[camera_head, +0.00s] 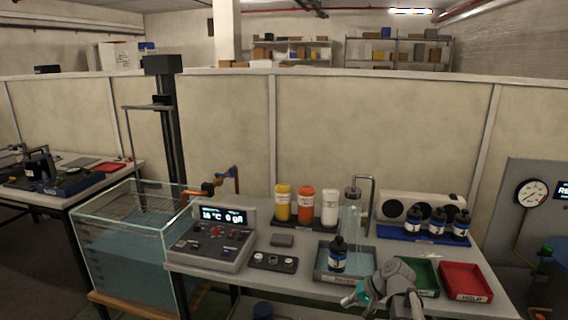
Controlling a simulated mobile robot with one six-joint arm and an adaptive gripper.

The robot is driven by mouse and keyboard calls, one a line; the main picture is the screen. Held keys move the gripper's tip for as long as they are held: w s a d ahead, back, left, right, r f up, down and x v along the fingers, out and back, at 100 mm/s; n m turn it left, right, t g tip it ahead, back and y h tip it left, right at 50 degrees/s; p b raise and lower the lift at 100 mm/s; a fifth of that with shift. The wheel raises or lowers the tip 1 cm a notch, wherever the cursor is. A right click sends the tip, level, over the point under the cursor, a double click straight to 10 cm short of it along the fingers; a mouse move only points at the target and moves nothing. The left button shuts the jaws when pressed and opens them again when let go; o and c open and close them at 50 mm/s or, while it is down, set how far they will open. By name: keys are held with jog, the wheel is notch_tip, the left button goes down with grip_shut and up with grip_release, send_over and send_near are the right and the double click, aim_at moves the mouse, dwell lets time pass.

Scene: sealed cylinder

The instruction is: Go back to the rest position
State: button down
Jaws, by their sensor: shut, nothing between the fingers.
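My gripper (352,298) shows at the bottom right of the middle, at the end of my grey arm, with a teal part near its tip. It is shut and empty. It hangs in front of the table's front edge, just below the grey tray. A dark bottle with a blue and white label (337,256) stands upright in that grey tray (322,277), a little behind and to the left of my gripper. My gripper appears apart from the bottle. My arm hides part of the green tray.
The table (270,266) holds a control panel (213,238), yellow, orange and white bottles (305,205), a green tray (428,290), a red tray (464,281) and several dark bottles on a blue mat (400,236). A glass water tank (130,250) stands left.

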jog(key=shift+s+a+f+n+g+h+b, duration=0.9)
jog(key=shift+s+f+n+g+h+b, duration=0.7)
jog(key=shift+s+f+h, duration=3.2)
notch_tip(320, 180, up, 17)
jog(key=s+y+p, duration=0.1)
jog(key=y+p, duration=0.1)
jog(key=p, duration=1.4)
jog(key=shift+s+r, duration=0.2)
jog(key=shift+s, duration=0.05)
jog(key=shift+f, duration=0.1)
